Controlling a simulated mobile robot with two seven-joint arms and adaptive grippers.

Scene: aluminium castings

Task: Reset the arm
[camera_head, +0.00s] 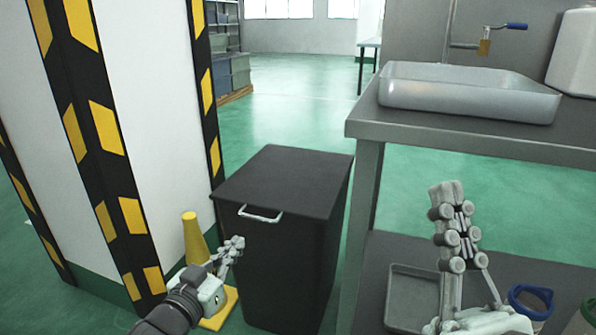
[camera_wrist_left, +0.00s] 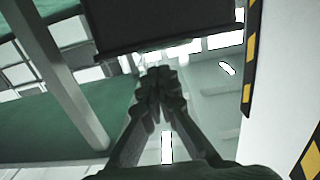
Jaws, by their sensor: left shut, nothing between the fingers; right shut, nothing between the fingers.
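My left gripper (camera_head: 233,243) is low in the head view, in front of the black bin and beside the yellow cone. It also shows in the left wrist view (camera_wrist_left: 157,75), where its fingers meet with nothing between them. My right gripper (camera_head: 448,192) points up at the lower right of the head view, in front of the grey table's lower shelf. Its fingers are together and empty.
A black bin (camera_head: 285,185) with a lid handle stands in the middle. A yellow cone (camera_head: 194,240) stands against the striped pillar (camera_head: 150,110). A grey table (camera_head: 480,138) holds a metal tray (camera_head: 465,100). A smaller tray (camera_head: 405,300) lies on its lower shelf. Open green floor lies behind.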

